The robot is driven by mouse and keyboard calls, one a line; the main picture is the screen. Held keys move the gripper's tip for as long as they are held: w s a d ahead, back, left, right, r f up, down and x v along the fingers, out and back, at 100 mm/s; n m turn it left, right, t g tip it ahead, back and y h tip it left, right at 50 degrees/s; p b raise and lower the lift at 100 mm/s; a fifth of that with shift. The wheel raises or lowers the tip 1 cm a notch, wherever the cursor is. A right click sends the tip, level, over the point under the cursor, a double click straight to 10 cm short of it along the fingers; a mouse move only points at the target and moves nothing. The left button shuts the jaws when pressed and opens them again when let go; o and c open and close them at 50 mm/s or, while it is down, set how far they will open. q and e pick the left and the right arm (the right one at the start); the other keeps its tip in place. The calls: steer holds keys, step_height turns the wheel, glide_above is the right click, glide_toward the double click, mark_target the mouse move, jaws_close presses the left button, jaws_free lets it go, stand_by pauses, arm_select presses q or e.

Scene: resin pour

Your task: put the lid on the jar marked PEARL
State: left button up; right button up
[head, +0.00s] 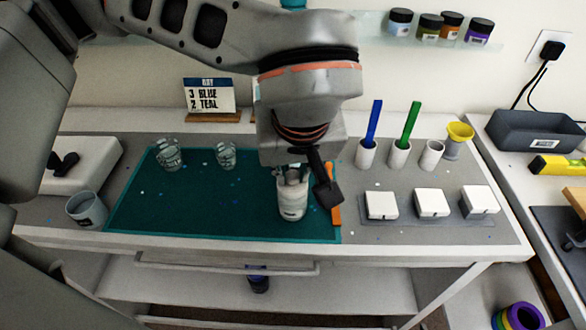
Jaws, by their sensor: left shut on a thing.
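A pale, whitish jar (291,206) is at the right side of the teal mat (200,222), upright. My left gripper (292,178) points down over it and is shut at its top; the fingers hide its rim. I cannot tell whether a lid is between the fingers and the jar, and no PEARL marking is readable. No loose lid can be made out. My right gripper is not in view.
Clear cups (169,155) stand on the mat, with a grey cup (87,209) at left. White boxes (431,203) and holders with blue and green sticks (408,130) are at right. Lidded colour jars (429,27) line the shelf. An orange stick (336,208) lies near the pale jar.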

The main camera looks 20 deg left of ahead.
arm_select(q)
steer(key=o, duration=0.8)
steer(key=o, duration=0.5)
steer(key=shift+r+p, duration=2.2)
steer(key=shift+r, duration=1.3)
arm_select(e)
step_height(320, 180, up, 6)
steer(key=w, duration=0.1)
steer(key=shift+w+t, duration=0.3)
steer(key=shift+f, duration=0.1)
